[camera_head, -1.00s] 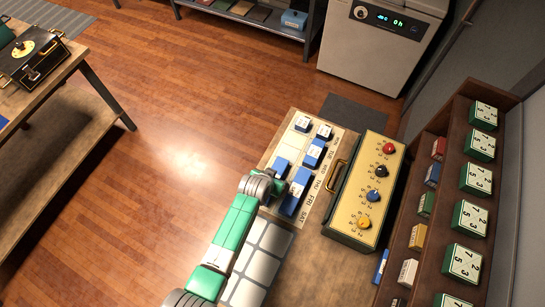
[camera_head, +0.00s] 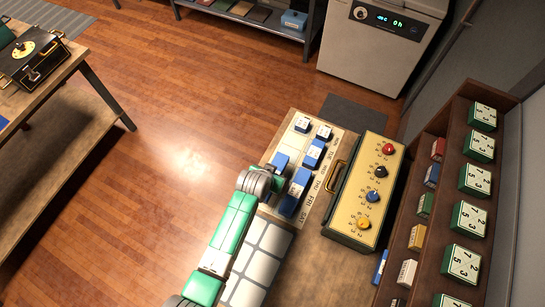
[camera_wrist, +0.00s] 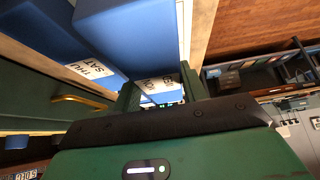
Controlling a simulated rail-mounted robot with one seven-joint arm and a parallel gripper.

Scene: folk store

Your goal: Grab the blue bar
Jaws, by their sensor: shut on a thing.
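Several blue bars with white labels lie on a wooden board with day names (camera_head: 334,143). My gripper (camera_head: 277,180) is over the left part of the board, its fingers partly hidden by my wrist. It is shut on a blue bar (camera_head: 281,161) in the left column. In the wrist view, this blue bar (camera_wrist: 160,72) shows between my fingers (camera_wrist: 163,97), with a white label. A longer blue bar (camera_head: 299,183) lies close to the right of my gripper, and another (camera_head: 288,206) is below it. A labelled blue bar (camera_wrist: 50,45) also shows at the left of the wrist view.
A yellow-faced box with coloured knobs (camera_head: 372,175) stands just right of the board, its handle toward the board. A wooden rack (camera_head: 455,190) with green-edged tiles stands at the far right. A white appliance (camera_head: 380,50) is behind. Open floor (camera_head: 185,130) lies to the left.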

